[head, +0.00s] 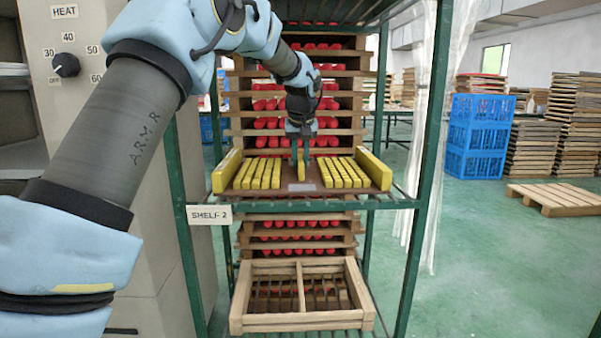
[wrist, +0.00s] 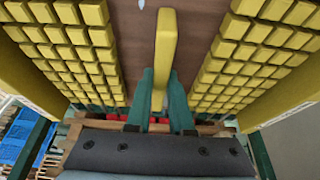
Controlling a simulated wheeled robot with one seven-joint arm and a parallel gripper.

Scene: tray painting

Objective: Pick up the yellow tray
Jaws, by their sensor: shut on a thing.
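The yellow tray (head: 226,172) is on the shelf in the head view. It has thick yellow side walls, rows of yellow blocks at left and right, and a bare brown strip down the middle. My gripper (head: 301,168) reaches over the tray's middle from behind. In the wrist view my gripper's teal fingers (wrist: 159,92) are on both sides of an upright yellow bar (wrist: 167,45) on the middle strip, shut on it. The tray also shows in the wrist view (wrist: 285,98). Whether its underside touches the shelf cannot be told.
A green shelf frame (head: 430,150) labelled SHELF 2 (head: 209,215) surrounds the tray, with posts on both sides. Wooden trays with red pieces (head: 335,105) are stacked behind. An empty wooden frame (head: 300,320) sits below. Blue crates (head: 478,137) and a pallet (head: 555,199) stand right.

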